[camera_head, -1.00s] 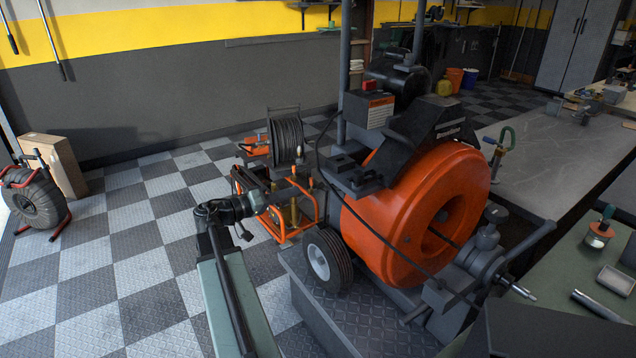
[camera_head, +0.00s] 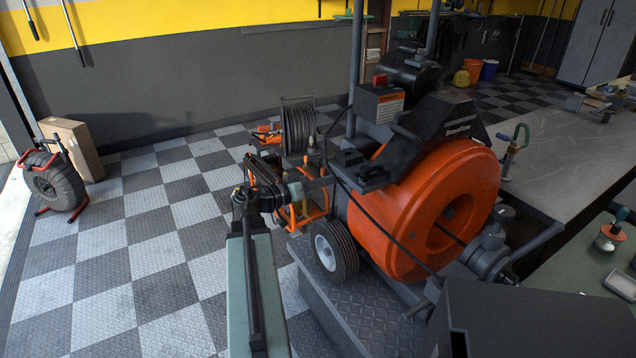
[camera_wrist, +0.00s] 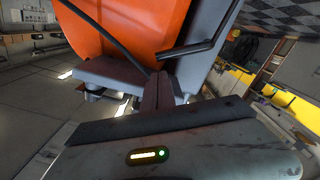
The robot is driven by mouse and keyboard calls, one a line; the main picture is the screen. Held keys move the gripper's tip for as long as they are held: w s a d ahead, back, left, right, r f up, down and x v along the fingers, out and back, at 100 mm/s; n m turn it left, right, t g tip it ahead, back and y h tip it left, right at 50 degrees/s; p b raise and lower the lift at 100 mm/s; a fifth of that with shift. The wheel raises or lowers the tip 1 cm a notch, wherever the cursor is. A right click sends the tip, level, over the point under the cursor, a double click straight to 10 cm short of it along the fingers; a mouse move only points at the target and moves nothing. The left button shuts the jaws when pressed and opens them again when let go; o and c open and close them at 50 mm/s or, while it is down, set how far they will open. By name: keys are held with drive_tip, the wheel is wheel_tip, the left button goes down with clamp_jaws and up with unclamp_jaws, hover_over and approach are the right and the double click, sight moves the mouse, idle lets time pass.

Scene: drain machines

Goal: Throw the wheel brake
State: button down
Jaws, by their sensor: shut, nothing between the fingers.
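The drain machine with its big orange drum (camera_head: 418,235) stands on a dark raised platform in the head view. Its black-tyred wheel (camera_head: 335,250) is at the drum's lower left. I cannot pick out the wheel brake for certain in the head view. In the wrist view, a black bent lever (camera_wrist: 190,49) lies across a grey panel, right of the orange drum (camera_wrist: 140,22); it may be the brake. My gripper (camera_wrist: 159,88) is shut and empty, its dark fingers pointing at the machine below that lever. In the head view my gripper's fingertips are hard to make out beside the machine's left side.
A cable reel (camera_head: 298,128) in an orange frame stands behind my arm. A grey bench (camera_head: 560,150) is at the right. A red-framed reel (camera_head: 57,185) and a cardboard box (camera_head: 75,145) stand at the far left. The checkered floor (camera_head: 150,250) between is clear.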

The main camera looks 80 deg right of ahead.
drive_tip(key=x, duration=0.4)
drive_tip(key=shift+s+d, duration=0.1)
